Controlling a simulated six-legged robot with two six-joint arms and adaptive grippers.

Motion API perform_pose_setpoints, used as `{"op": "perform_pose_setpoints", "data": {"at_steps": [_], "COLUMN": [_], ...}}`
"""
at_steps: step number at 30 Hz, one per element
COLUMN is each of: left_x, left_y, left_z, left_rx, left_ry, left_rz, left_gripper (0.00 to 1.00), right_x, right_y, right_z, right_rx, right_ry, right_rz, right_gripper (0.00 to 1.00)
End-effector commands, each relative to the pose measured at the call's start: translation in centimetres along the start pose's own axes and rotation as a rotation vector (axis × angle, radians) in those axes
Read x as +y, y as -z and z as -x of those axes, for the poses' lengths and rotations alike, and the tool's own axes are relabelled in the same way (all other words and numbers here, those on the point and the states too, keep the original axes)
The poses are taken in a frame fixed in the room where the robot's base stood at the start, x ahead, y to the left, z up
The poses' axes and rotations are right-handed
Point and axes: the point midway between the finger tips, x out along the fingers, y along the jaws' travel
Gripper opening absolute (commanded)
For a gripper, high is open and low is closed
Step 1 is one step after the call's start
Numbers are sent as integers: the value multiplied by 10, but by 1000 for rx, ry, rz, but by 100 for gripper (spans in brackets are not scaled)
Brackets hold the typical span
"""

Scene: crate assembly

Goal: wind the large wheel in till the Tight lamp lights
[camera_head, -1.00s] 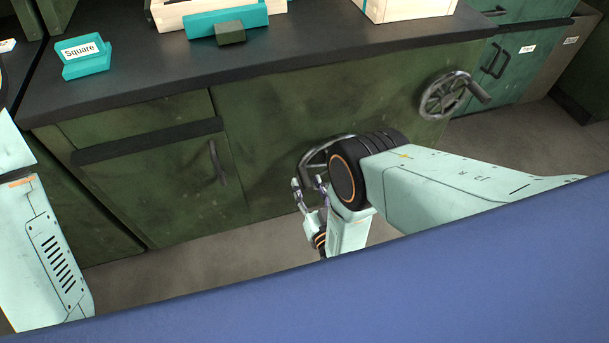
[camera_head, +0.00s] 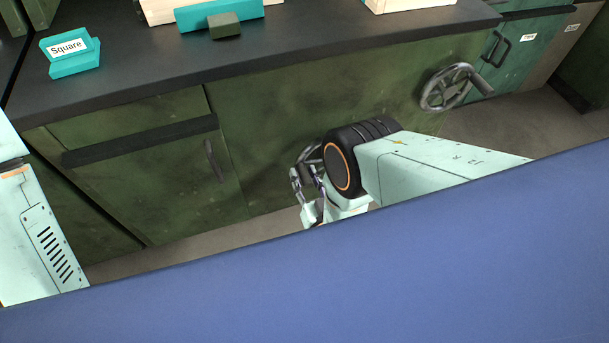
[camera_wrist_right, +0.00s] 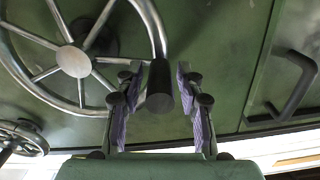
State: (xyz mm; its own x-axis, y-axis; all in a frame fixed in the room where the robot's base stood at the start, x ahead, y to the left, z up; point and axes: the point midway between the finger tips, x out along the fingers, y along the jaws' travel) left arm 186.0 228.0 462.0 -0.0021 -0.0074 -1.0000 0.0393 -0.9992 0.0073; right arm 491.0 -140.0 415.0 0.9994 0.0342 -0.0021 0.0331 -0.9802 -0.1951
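A spoked metal wheel (camera_head: 305,155) on the green cabinet front is partly hidden behind my right arm in the head view. In the right wrist view a large silver wheel (camera_wrist_right: 72,62) fills the upper left, with a dark handle (camera_wrist_right: 159,88) at its rim. My right gripper (camera_head: 308,178) is at the partly hidden wheel. In the wrist view its two purple-padded fingers (camera_wrist_right: 158,82) stand open on either side of the handle, with gaps showing. A second wheel (camera_head: 447,88) is farther right. My left gripper is out of view. I see no Tight lamp.
The dark countertop (camera_head: 290,50) holds a teal block labelled Square (camera_head: 70,52), a teal piece (camera_head: 220,14) and a small dark green block (camera_head: 224,26). A bar handle (camera_wrist_right: 292,88) is right of the gripper in the wrist view. Grey floor lies below the cabinets.

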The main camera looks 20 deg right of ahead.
Motion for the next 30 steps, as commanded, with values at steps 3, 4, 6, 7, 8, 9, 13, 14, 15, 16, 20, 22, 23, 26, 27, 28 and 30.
{"op": "perform_pose_setpoints", "data": {"at_steps": [3, 4, 6, 7, 8, 9, 13, 14, 15, 16, 20, 22, 23, 26, 27, 28, 30], "left_x": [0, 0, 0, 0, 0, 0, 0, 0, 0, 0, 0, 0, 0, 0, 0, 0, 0], "left_y": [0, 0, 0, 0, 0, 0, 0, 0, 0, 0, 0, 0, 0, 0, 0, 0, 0], "left_z": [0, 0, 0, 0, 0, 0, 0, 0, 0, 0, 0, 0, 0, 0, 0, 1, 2], "left_rx": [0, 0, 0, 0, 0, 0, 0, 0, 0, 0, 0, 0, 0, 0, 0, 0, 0], "left_ry": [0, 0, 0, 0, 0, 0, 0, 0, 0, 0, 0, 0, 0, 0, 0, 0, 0], "left_rz": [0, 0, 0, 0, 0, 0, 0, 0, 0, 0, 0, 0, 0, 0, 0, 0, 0], "left_gripper": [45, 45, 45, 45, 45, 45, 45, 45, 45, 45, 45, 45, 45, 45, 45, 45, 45], "right_x": [0, 0, 0, 0, 0, 0, 0, 0, 0, 0, 0, 0, 0, 0, 0, 0, 0], "right_y": [0, 0, 0, 0, 0, 0, 0, 0, 0, 0, 0, 0, 0, 0, 1, 1, 3], "right_z": [0, 0, -1, -1, -1, -1, -2, -2, -3, -3, -3, -3, -3, -4, -4, -4, -4], "right_rx": [0, 0, 0, 0, 0, 0, -1, -1, -1, -1, -1, -1, -1, -1, -1, 0, 0], "right_ry": [0, 0, 0, 0, 0, 0, 1, 0, 0, 1, 1, 1, 1, 1, 1, 1, 1], "right_rz": [0, 0, 0, 0, 0, 0, 0, 0, 0, 0, 0, 0, 0, -1, -4, -7, -18], "right_gripper": [25, 22, 16, 14, 11, 8, 0, 0, 0, 0, 0, 0, 0, 0, 0, 0, 0]}}
